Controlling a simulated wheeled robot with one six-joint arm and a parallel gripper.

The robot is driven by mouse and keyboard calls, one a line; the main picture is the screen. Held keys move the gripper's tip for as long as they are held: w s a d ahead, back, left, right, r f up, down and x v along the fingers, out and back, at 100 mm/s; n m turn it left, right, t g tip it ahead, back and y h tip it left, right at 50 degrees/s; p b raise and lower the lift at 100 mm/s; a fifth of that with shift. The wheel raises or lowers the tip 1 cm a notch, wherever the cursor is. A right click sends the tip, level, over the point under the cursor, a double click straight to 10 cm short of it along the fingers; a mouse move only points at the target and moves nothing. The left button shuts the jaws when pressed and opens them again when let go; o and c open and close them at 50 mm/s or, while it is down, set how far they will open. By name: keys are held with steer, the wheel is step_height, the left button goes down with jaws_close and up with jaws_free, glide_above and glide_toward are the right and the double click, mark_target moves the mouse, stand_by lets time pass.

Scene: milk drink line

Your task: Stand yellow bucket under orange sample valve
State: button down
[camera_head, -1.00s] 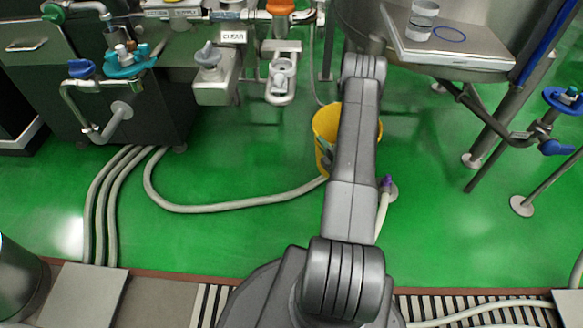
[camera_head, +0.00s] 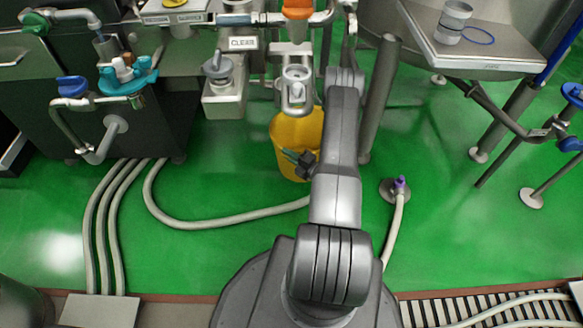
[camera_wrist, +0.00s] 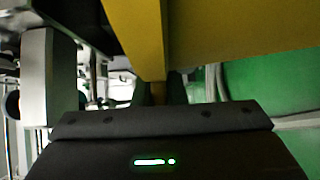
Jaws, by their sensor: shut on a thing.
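The yellow bucket (camera_head: 283,132) is in the middle of the head view, upright, with its right side partly hidden behind my arm. My gripper (camera_head: 294,157) is shut on it at its near side. In the wrist view the bucket (camera_wrist: 230,28) fills the top, close to my gripper (camera_wrist: 162,92). The orange sample valve (camera_head: 297,10) is at the top of the head view. The bucket is below it in the picture, and a steel fitting (camera_head: 297,90) overlaps the bucket's rim. I cannot tell whether the bucket touches the floor.
A steel tank leg (camera_head: 380,100) stands to the right. A pale hose (camera_head: 230,222) curves over the green floor, and a purple-topped floor fitting (camera_head: 397,187) is at right. Floor in front is mostly clear.

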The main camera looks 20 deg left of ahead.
steer(key=shift+w+a+f, duration=0.1)
steer(key=shift+a, duration=0.15)
steer(key=shift+a+f, duration=0.1)
steer(key=shift+f, duration=0.3)
step_height(320, 180, down, 9)
steer(key=b, duration=0.3)
steer(key=shift+b, duration=0.35)
steer(key=shift+f, duration=0.1)
steer(key=c, duration=1.5)
jaws_free()
